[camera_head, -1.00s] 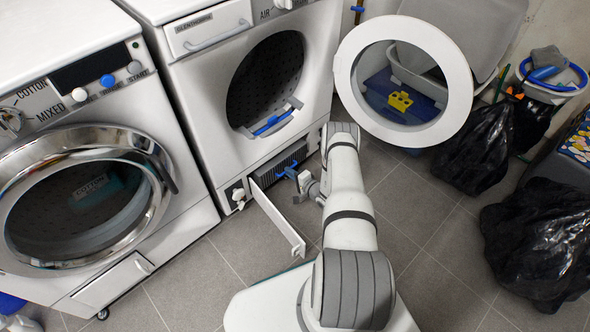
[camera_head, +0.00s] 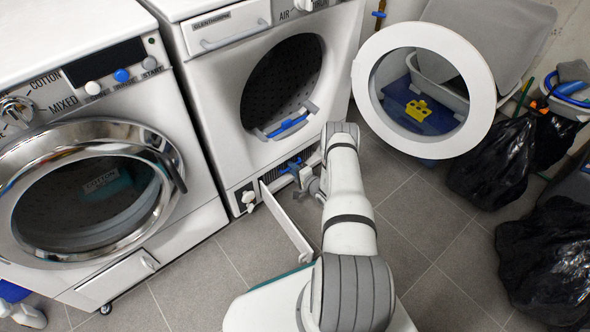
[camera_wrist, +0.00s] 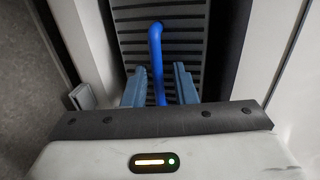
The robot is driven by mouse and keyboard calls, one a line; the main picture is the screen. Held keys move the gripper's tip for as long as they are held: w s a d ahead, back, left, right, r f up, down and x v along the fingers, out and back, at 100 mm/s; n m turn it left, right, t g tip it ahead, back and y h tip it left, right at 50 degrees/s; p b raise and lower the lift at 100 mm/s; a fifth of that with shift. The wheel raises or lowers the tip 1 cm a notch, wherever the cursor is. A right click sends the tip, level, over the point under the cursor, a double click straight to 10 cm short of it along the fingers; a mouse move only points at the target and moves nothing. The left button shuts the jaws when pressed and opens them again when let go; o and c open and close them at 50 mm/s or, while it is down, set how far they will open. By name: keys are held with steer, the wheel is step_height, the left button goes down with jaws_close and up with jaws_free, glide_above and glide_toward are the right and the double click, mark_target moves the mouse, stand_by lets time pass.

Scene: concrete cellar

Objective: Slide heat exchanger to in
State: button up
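The heat exchanger (camera_wrist: 185,50) is a dark grey ribbed block in the low opening of the middle dryer (camera_head: 205,95). Its blue handle (camera_wrist: 156,55) points toward my wrist camera and also shows in the head view (camera_head: 291,163). My gripper (camera_wrist: 159,80) has one finger on each side of the handle, with narrow gaps showing on both sides. In the head view my gripper (camera_head: 306,183) is low in front of the opening, partly hidden by my arm. How deep the heat exchanger sits is hard to tell.
The lower flap (camera_head: 286,222) hangs open left of my gripper. The round dryer door (camera_head: 482,70) stands open to the right. A washing machine (camera_head: 180,225) is at the left. Black bags (camera_head: 550,260) lie at the right. The tiled floor between is clear.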

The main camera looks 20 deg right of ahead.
steer(key=shift+o, duration=0.6)
steer(key=shift+s, duration=0.1)
steer(key=shift+s, duration=0.1)
steer(key=p+v, duration=0.3)
steer(key=v, duration=0.4)
steer(key=shift+s, duration=0.25)
steer(key=shift+d, duration=0.15)
